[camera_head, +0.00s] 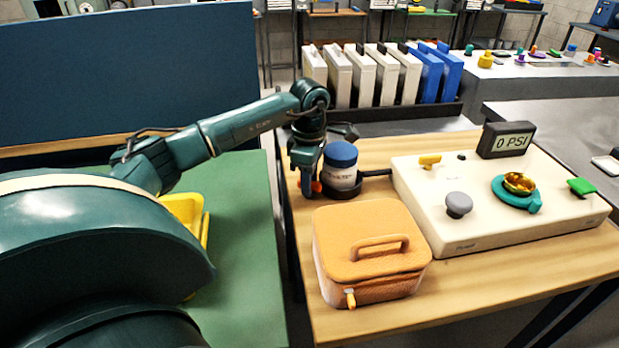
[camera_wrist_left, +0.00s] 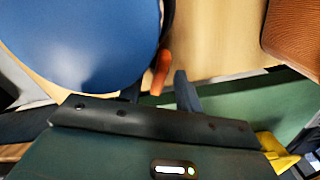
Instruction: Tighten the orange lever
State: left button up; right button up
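The orange lever (camera_head: 317,187) is a small piece at the left side of a dark round holder (camera_head: 372,186). A white jar with a blue lid (camera_head: 342,155) stands upright in this holder. In the left wrist view the lever (camera_wrist_left: 161,72) sticks out beside the large blue lid (camera_wrist_left: 80,40). My left gripper (camera_head: 306,190) points down just left of the jar, close to the lever. In the left wrist view its fingers (camera_wrist_left: 160,92) look apart, with the lever's end near the gap between them. I cannot tell whether they touch it. My right gripper is not in view.
An orange-brown case (camera_head: 370,265) with a handle stands in front of the jar. A cream control box (camera_head: 480,225) with knobs and a "0 PSI" display (camera_head: 507,139) is to the right. Several binders (camera_head: 365,78) stand behind. A yellow tray (camera_head: 187,212) lies on the green surface at left.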

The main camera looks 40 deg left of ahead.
pick_arm(q)
grip_shut()
dwell(0.3)
jog(key=shift+r+n+p, duration=0.15)
jog(key=shift+n+p, duration=0.4)
jog(key=shift+n, duration=0.25)
jog(key=n+p, duration=0.1)
jog(key=n, duration=0.2)
jog(key=shift+n, duration=0.4)
grip_release()
